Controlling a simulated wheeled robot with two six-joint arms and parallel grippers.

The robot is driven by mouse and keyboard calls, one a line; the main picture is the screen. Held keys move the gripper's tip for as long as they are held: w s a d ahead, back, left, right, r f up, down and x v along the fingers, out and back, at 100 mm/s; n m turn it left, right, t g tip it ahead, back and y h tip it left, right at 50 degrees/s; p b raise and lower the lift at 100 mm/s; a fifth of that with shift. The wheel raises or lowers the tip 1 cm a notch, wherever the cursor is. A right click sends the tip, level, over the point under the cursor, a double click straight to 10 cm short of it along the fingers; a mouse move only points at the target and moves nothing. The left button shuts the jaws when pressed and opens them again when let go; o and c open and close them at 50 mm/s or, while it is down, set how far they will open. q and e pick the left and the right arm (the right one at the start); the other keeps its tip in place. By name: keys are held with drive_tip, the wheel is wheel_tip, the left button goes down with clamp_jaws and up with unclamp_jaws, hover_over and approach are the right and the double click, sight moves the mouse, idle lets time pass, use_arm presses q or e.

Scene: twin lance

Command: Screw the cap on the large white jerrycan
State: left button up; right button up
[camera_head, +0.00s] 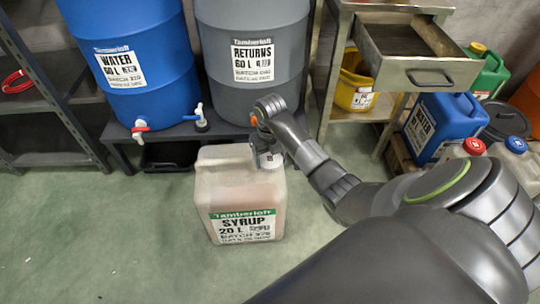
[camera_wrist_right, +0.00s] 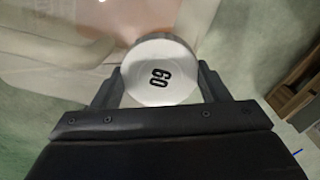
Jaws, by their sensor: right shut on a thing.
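The large white jerrycan (camera_head: 240,195) stands upright on the floor in front of the dark bench, labelled SYRUP 20 L. My right gripper (camera_head: 266,145) is over its top at the right side, pointing down. The cap also shows in the head view (camera_head: 268,161), at the jerrycan's top right. The neck is hidden under it, and I cannot tell whether the cap is seated on the thread. My left gripper is not in view.
A blue barrel (camera_head: 130,50) and a grey barrel (camera_head: 255,95) stand on the bench behind. A metal cabinet with an open drawer (camera_head: 425,75) is at the right, with a blue canister (camera_head: 440,125) beside it. The floor at the left is clear.

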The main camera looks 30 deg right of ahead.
drive_tip(key=shift+f, duration=0.6)
idle(1.3)
